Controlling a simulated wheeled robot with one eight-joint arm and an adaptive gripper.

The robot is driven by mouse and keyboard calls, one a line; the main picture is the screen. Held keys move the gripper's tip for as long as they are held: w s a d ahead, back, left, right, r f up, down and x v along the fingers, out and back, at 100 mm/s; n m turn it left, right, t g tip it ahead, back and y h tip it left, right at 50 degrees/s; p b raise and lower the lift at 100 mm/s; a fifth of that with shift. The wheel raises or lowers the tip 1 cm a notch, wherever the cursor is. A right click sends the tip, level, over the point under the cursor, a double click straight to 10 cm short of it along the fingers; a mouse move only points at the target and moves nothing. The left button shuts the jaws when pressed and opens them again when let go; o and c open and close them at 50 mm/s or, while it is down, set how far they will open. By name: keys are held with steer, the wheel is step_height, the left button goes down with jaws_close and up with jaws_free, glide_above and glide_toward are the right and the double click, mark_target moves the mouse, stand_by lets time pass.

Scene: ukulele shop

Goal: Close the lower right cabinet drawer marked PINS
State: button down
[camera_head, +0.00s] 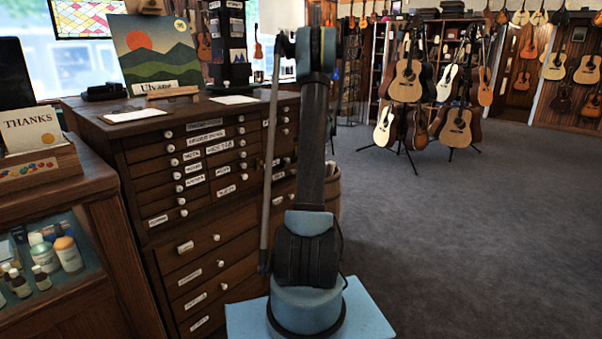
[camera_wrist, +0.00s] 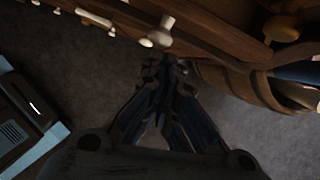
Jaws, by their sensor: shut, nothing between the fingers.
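The dark wood drawer cabinet (camera_head: 228,243) stands left of centre in the head view, with many labelled fronts and pale knobs. The label PINS cannot be read, and my arm hides much of the cabinet's lower right. In the wrist view, the cabinet's wood front (camera_wrist: 215,32) runs along the top. A pale knob (camera_wrist: 160,32) on it sits just beyond my fingertips. My gripper (camera_wrist: 164,72) is shut and empty, pointing toward the cabinet. I cannot tell whether it touches the front, or how far any drawer stands out. I cannot make out the gripper in the head view.
A wooden barrel (camera_wrist: 225,85) stands right of my gripper in the wrist view, close to the cabinet. A glass display case (camera_head: 95,190) is at the left of the head view. Guitars on stands (camera_head: 406,80) are farther back. Grey carpet (camera_head: 480,220) is clear to the right.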

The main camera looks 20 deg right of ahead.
steer(key=s+d+r, duration=0.5)
steer(key=r, duration=0.4)
steer(key=s+a+f+m+t+y, duration=0.2)
steer(key=s+a+f+t, duration=0.1)
steer(key=s+a+t, duration=0.2)
steer(key=w+a+r+x, duration=0.1)
steer(key=x, duration=1.2)
steer(key=shift+r, duration=0.4)
steer(key=shift+w, duration=0.2)
